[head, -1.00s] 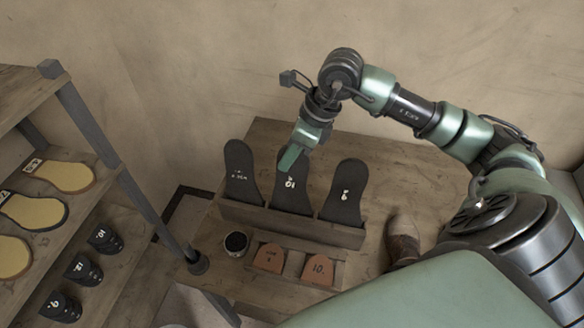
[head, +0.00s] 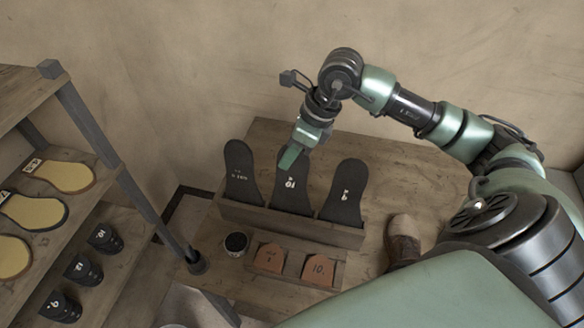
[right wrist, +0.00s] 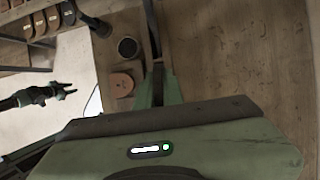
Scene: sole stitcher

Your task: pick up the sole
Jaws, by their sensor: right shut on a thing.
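Three dark soles stand upright in a wooden rack (head: 290,228). The middle sole (head: 291,198) is marked 10. One sole (head: 241,175) stands to its left and another (head: 345,195) to its right. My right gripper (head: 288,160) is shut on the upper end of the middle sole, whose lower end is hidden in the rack. In the right wrist view the sole (right wrist: 153,35) shows nearly edge-on as a thin dark strip between the fingers. My left gripper (right wrist: 65,88) shows small in the right wrist view, apart from the soles, its fingers spread and empty.
In front of the rack, a wooden holder (head: 295,277) bears two brown numbered pieces. A dark round tin (head: 236,243) stands left of it and a brown shoe (head: 403,240) to the right. A shelf (head: 120,190) with yellow soles and dark heels stands at the left.

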